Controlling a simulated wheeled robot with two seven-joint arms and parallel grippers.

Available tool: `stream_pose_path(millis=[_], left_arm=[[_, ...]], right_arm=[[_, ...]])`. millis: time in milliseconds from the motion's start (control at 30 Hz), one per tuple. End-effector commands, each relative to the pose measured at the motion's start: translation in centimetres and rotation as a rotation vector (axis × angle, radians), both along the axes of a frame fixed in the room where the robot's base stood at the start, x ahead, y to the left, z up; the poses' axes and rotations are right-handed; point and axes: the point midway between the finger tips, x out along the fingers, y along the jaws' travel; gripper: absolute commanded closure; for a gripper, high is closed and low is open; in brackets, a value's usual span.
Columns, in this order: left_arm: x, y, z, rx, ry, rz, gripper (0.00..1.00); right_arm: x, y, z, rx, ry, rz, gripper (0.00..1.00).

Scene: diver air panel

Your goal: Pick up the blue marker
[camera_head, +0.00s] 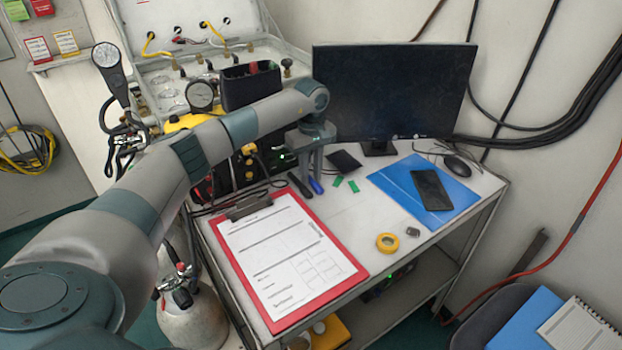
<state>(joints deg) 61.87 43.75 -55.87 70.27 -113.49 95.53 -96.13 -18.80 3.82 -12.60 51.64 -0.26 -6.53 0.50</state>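The blue marker (316,186) lies on the white table top, just below my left gripper's fingertips in the picture. Its far part is hidden by the gripper. My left gripper (311,173) points down from the arm that comes in from the left, with a gap between its two fingers. The fingertips are close to the marker; I cannot tell whether they touch it. A black marker (299,187) lies just to the left of the blue one. My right gripper is not in view.
A red clipboard (357,272) with paper lies in front. Green pieces (353,186) and a dark flat item (344,160) lie to the right. Yellow tape (387,243) and a phone (431,190) on a blue folder (397,181) are further right. A monitor (392,90) stands behind.

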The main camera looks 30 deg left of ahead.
Motion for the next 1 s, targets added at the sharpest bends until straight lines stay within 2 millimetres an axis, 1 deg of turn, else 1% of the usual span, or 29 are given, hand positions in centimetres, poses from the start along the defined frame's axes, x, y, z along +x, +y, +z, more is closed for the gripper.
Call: stream_pose_path(millis=[600,933,967,1000], left_arm=[[0.0,-0.01,-0.14,0.0,0.0,0.0,0.77],[-0.01,0.0,-0.46,0.0,0.0,0.0,0.77],[-0.01,0.0,-0.4,0.0,0.0,0.0,0.82],[-0.01,0.0,-0.38,0.0,0.0,0.0,0.91]], right_arm=[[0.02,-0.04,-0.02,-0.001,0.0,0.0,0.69],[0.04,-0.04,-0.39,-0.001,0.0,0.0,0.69],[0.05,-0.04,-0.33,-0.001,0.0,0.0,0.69],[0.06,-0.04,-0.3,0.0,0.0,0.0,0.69]])
